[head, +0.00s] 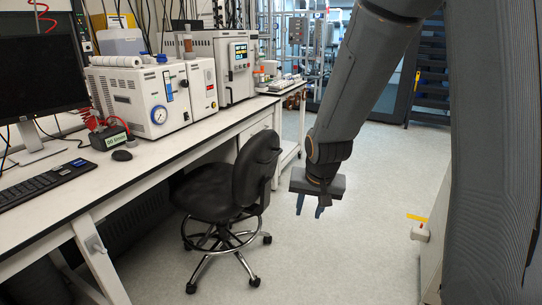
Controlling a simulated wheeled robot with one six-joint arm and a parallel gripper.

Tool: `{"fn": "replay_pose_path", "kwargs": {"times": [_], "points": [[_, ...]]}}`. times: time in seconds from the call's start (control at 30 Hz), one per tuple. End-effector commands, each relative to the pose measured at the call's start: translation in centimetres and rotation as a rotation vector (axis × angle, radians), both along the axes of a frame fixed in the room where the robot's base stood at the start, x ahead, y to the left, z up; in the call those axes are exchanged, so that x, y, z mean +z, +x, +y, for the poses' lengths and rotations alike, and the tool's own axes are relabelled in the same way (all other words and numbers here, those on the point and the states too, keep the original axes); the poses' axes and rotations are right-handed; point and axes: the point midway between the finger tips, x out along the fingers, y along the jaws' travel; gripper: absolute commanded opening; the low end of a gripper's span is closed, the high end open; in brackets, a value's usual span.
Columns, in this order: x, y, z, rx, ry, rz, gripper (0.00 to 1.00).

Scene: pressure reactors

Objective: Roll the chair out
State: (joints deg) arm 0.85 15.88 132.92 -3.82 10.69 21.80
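A black office chair (212,192) with a padded seat, a backrest, a foot ring and a castor base stands on the floor in the head view. It is at the front edge of the bench. Its seat is partly under the bench top, and its backrest (257,168) faces right, toward the aisle. My gripper (310,207) hangs fingers-down to the right of the backrest, with floor visible between them.
The long white bench (190,142) runs along the left, carrying a monitor (38,75), a keyboard (45,182) and lab instruments (150,95). A bench leg (100,258) stands left of the chair. Floor (345,250) right of the chair is clear. A pale cabinet (436,240) borders the right.

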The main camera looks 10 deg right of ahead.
Motion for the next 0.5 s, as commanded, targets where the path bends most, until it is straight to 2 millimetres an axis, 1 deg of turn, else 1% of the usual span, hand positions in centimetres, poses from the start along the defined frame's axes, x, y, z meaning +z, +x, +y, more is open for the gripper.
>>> {"fn": "replay_pose_path", "kwargs": {"times": [0.03,0.07,0.1,0.17,0.2,0.27,0.3,0.37,0.4,0.5], "points": [[-0.5,3.5,-0.1,-0.053,0.023,-0.061,0.33],[-0.7,5.6,-0.2,-0.088,0.040,-0.105,0.33],[-0.9,8.3,-0.3,-0.131,0.068,-0.162,0.33],[-1.2,12.3,-0.4,-0.197,0.112,-0.249,0.33],[-1.5,14.8,-0.5,-0.240,0.149,-0.305,0.33],[-1.8,18.4,-0.6,-0.300,0.211,-0.387,0.33],[-2.0,20.7,-0.6,-0.337,0.257,-0.441,0.33],[-2.4,23.8,-0.7,-0.388,0.332,-0.518,0.33],[-2.6,25.7,-0.6,-0.418,0.386,-0.567,0.33],[-3.3,29.8,-0.5,-0.484,0.531,-0.679,0.33]]}}
